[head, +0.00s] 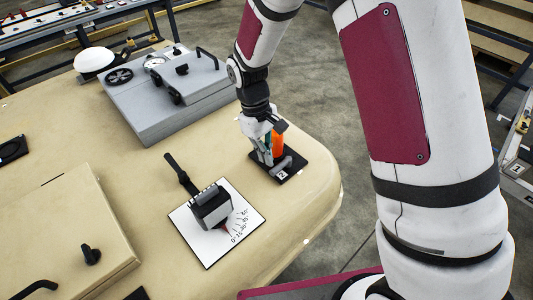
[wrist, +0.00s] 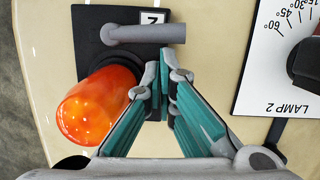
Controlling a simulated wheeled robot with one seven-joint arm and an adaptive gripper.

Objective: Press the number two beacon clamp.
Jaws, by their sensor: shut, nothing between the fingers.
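The number two beacon is an orange dome (head: 277,143) on a black base plate (head: 297,168) near the table's rounded corner. A white label with a 2 (wrist: 152,18) is on the plate. The clamp is a grey bar (wrist: 145,33) lying across the plate beside the dome; it also shows in the head view (head: 284,163). My gripper (wrist: 162,72) is shut and empty, its fingertips close to the bar and beside the dome. I cannot tell whether the tips touch the bar. My gripper partly hides the dome in the head view.
A lamp dial with a black lever (head: 211,207) stands on a white scale card (head: 203,249) close by. A grey control box (head: 143,113) and a white dome (head: 94,59) are farther back. A beige panel (head: 60,245) lies front left. The table edge curves close by.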

